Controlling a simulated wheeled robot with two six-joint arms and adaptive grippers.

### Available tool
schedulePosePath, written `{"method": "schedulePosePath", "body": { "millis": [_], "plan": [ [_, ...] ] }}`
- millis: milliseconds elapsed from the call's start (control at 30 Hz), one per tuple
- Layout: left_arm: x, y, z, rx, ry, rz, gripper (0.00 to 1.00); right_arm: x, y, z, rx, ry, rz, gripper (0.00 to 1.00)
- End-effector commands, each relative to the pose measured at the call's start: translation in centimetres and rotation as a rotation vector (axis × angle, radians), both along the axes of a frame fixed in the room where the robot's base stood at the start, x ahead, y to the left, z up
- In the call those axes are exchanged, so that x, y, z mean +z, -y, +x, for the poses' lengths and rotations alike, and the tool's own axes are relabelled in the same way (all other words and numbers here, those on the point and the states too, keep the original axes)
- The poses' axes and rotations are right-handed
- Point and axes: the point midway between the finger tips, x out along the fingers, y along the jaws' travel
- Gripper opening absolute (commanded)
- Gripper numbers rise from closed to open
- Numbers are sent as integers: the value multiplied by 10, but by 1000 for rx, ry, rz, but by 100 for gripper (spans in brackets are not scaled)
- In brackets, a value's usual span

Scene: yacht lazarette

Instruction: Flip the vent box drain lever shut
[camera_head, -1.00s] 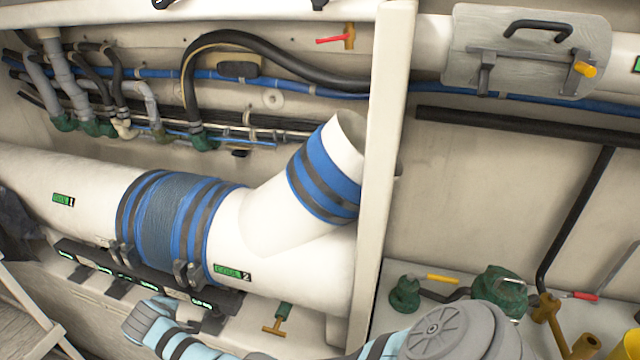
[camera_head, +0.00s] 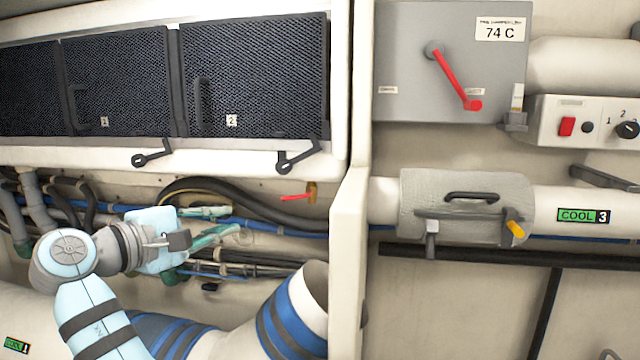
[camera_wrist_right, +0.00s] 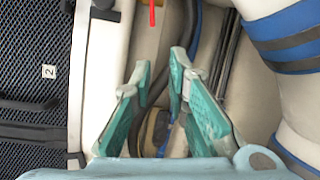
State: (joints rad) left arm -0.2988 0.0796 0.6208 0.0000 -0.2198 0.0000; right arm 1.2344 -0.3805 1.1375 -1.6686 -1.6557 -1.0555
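A small red lever (camera_head: 296,197) on a brass valve (camera_head: 312,190) sits below the vent box (camera_head: 255,80) marked 2. It lies nearly level, its handle pointing left. In the right wrist view the red lever (camera_wrist_right: 152,12) shows at the top edge, beyond the fingertips. My right gripper (camera_head: 234,221) is open and empty, left of the lever and a little lower in the picture, apart from it. Its two green fingers (camera_wrist_right: 160,65) stand spread in the wrist view. My left gripper is not in view.
Black latches (camera_head: 152,156) hang under the vent boxes. A black hose (camera_head: 255,203) and blue pipe run behind my right gripper. A white upright post (camera_head: 347,240) stands right of the lever. A grey box with a larger red handle (camera_head: 455,78) is at upper right.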

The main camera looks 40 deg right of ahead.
Motion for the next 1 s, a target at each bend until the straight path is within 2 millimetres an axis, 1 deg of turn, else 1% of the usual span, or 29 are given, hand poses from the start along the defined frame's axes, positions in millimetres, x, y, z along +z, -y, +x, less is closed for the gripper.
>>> {"method": "schedulePosePath", "body": {
  "millis": [33, 100, 167, 267, 400, 500, 600, 700, 800, 1000],
  "plan": [
    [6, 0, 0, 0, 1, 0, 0, 14, 1, -7, -27, -11, -14, 15],
    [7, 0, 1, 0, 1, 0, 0, 19, 6, -12, -47, -23, -25, 15],
    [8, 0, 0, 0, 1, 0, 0, 18, 13, -11, -50, -26, -27, 15],
    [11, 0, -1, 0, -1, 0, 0, 15, 36, -8, -52, -24, -28, 15],
    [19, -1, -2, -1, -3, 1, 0, 12, 80, 0, -54, -23, -30, 15],
    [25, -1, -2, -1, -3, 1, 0, 9, 108, 4, -54, -24, -30, 15],
    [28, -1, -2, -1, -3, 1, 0, 7, 126, 8, -51, -23, -28, 15],
    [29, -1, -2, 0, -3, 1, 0, 5, 137, 11, -49, -23, -27, 15],
    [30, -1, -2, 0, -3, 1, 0, 3, 143, 12, -48, -23, -28, 15],
    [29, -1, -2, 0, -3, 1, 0, 2, 144, 12, -48, -22, -27, 15]
  ]
}}
